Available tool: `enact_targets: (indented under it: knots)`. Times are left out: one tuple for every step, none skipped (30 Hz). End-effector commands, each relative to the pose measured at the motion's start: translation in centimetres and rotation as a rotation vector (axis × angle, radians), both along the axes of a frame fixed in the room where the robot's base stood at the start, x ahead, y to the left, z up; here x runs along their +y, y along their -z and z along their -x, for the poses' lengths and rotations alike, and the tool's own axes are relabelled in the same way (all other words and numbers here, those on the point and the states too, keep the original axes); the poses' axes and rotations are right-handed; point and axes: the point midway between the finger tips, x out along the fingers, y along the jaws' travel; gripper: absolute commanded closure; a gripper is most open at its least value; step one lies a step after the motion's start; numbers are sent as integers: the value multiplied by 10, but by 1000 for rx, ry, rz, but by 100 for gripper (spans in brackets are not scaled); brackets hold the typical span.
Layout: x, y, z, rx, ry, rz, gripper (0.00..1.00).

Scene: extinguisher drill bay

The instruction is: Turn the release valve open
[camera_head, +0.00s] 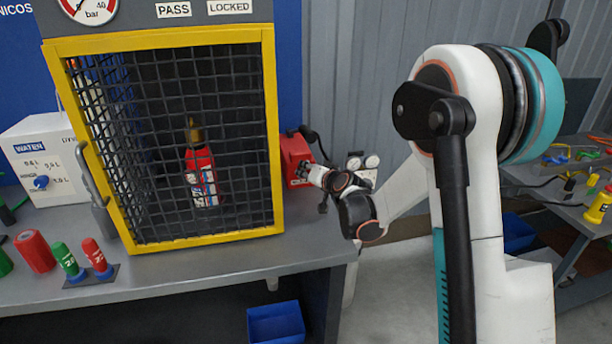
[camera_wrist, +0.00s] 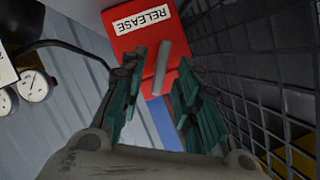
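The release valve is a red box (camera_wrist: 140,32) with a white RELEASE label, upside down in the wrist view. A grey bar-shaped handle (camera_wrist: 161,68) stands out from it. The red box (camera_head: 294,152) also shows in the head view, just right of the yellow-framed cage. My gripper (camera_wrist: 162,88) is open, with its teal-padded fingers on either side of the handle. A gap shows beside the handle, and I see no clear grip on it. In the head view my gripper (camera_head: 307,172) is in front of the box and hides part of it; the handle cannot be made out there.
The mesh cage (camera_head: 275,120) stands close beside my gripper and holds a red extinguisher (camera_head: 201,178). Gauges (camera_head: 363,162) and a dark hose (camera_wrist: 62,44) are on the other side.

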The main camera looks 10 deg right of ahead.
Motion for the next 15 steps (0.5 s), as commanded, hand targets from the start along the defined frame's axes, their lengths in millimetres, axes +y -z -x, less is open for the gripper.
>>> enact_targets:
  knots:
    - [2, 3, -6, 0, 0, 1, 70]
    - [2, 4, -8, 0, 0, 1, 70]
    - [3, 5, -11, -1, -1, 1, 70]
    - [3, 5, -13, -1, -1, 1, 70]
    - [4, 6, -14, -1, -1, 1, 70]
    - [4, 6, -15, -1, -1, 1, 70]
    - [4, 6, -16, -1, -1, 1, 70]
    - [4, 6, -16, -1, -1, 1, 70]
    - [4, 5, -17, 0, 0, 0, 70]
    - [4, 5, -17, 0, 0, 0, 70]
    - [4, 5, -17, 0, 0, 0, 70]
    - [4, 5, -17, 0, 0, 0, 70]
    - [4, 5, -17, 0, 0, 0, 70]
    - [4, 5, -17, 0, 0, 0, 70]
    - [4, 5, -17, 0, 0, 0, 70]
